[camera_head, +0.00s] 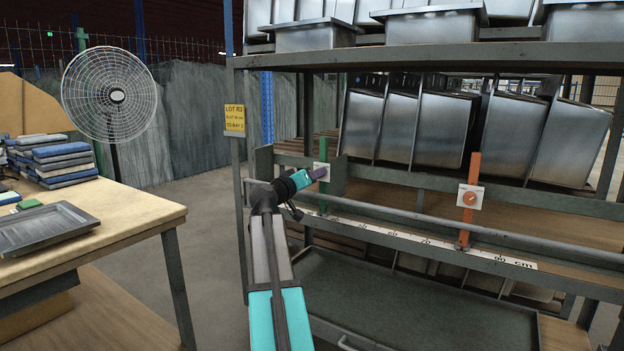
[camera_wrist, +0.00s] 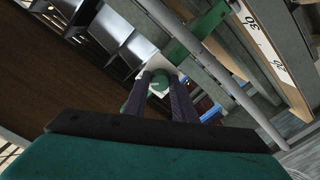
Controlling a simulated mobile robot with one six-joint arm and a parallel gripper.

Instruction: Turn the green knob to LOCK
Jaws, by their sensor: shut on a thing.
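The green knob (camera_wrist: 159,83) shows in the wrist view between the two dark fingers of my gripper (camera_wrist: 160,90). The fingers are shut on it. The knob sits on a white plate (camera_wrist: 150,68) fixed to a green post (camera_wrist: 196,32). In the head view my gripper (camera_head: 318,173) reaches the white plate (camera_head: 321,170) on the green post (camera_head: 324,190), and the fingers hide the knob there. The lettering on the plate is too small to read, so I cannot tell which mark the knob points to.
An orange knob (camera_head: 470,198) on a plate sits on an orange post (camera_head: 469,222) to the right. A grey rail (camera_head: 430,218) and a scale strip (camera_head: 420,240) run along the rack. Metal sinks (camera_head: 440,128) fill the shelf behind. A table (camera_head: 120,215) stands at left.

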